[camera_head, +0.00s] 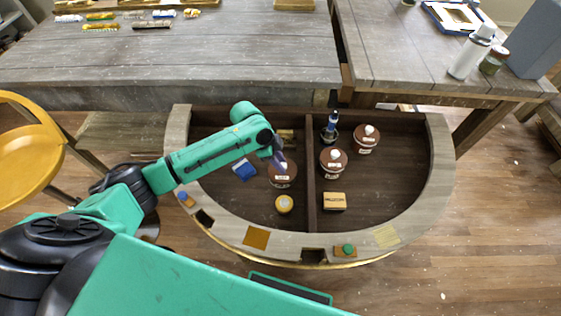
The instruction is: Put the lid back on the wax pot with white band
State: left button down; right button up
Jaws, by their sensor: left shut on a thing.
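My left gripper (279,160) reaches down into the left half of the half-round console tray (318,190). It is shut at the top of a brown round pot (283,182) with a pale label, where the lid knob would be. The fingers cover that spot, so I cannot tell whether the lid touches the pot. Two similar brown pots with white knobs on top stand right of the divider, one nearer (333,160) and one farther back (366,138). The bands are too small to tell apart. My right gripper is not in view.
A blue block (243,169) and a yellow round tin (284,204) lie near the gripper. The tray's right side is bare. A spray can (471,54) stands on the right table.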

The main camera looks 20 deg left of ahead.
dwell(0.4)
pick_arm(q)
jog(key=shift+c, duration=0.2)
grip_release()
notch_tip(320, 180, up, 7)
jog(key=p, duration=0.7)
jog(key=shift+r+p, duration=0.1)
jog(key=shift+p, duration=0.2)
grip_shut()
